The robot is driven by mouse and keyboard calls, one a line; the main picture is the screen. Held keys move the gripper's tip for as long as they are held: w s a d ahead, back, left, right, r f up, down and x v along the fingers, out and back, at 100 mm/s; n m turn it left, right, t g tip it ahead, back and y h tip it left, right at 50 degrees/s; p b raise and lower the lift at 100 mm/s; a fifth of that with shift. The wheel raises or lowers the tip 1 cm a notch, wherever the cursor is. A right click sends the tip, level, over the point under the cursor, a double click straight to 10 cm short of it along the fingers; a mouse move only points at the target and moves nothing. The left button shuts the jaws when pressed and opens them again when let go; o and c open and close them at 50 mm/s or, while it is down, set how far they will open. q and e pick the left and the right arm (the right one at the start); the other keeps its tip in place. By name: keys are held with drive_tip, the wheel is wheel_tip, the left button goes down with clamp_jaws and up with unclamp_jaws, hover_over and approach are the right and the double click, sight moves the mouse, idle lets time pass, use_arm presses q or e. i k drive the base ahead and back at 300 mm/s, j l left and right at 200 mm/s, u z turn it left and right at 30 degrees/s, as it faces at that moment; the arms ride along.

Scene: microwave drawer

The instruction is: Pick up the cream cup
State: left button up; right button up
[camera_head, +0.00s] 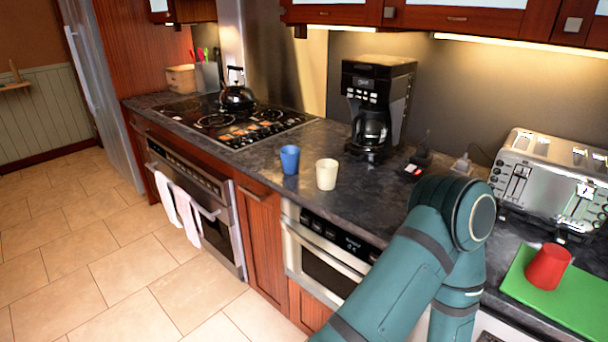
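The cream cup (327,174) stands upright on the dark stone counter (250,168), near its front edge. A blue cup (290,159) stands upright just to its left, with a small gap between them. One of my teal arms (405,275) rises from the bottom of the picture and bends at the right of the cream cup, apart from it. I see no fingertips of either gripper. The cream cup is fully visible, and nothing is touching it.
A black coffee maker (376,100) stands behind the cream cup to the right. A cooktop with a kettle (237,97) is at the left. A toaster (550,180) and a red cup (548,267) on a green board (580,300) are at the right. Cabinets (450,18) hang above.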

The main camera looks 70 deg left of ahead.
sight(327, 175)
drive_tip(key=u, duration=2.05)
